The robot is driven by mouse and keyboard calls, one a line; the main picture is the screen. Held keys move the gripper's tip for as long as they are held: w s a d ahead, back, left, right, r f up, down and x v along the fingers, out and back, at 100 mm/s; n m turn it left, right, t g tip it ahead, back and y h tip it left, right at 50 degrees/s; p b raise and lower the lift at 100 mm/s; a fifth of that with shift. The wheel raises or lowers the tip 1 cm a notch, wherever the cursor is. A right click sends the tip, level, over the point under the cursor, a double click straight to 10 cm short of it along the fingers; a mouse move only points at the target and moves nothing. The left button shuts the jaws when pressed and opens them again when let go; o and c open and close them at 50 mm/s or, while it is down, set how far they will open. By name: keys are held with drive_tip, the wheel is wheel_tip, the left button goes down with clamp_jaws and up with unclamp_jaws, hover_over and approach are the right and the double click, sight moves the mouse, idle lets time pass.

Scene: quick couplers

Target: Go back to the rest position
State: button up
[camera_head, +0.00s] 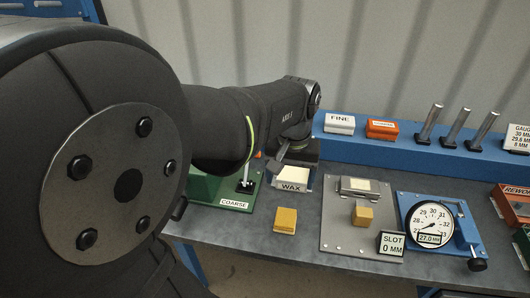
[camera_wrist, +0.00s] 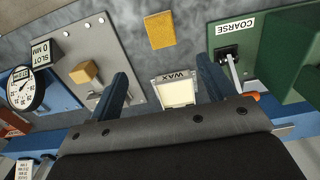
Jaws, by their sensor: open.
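My gripper (camera_wrist: 161,68) is open, with its two blue fingers apart and nothing held between them in the wrist view. In the head view my dark arm reaches in from the left, and my gripper (camera_head: 283,160) is partly hidden near the WAX tray (camera_head: 292,187). The tray also shows in the wrist view (camera_wrist: 178,92), seen past the gap between the fingers. I cannot tell the height of the fingers above the bench.
A green COARSE fixture (camera_head: 237,205) with a lever stands left of the tray. A yellow block (camera_head: 286,219) lies on the bench. To the right are a grey plate (camera_head: 337,239) with a tan block (camera_head: 362,215), a dial gauge (camera_head: 430,220) and upright pins (camera_head: 456,126).

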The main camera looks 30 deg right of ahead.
sight(286, 218)
drive_tip(key=shift+r, duration=0.2)
drive_tip(key=shift+f, duration=0.1)
wheel_tip(286, 218, down, 17)
drive_tip(key=shift+f, duration=0.2)
idle(0.5)
drive_tip(key=shift+r, duration=0.2)
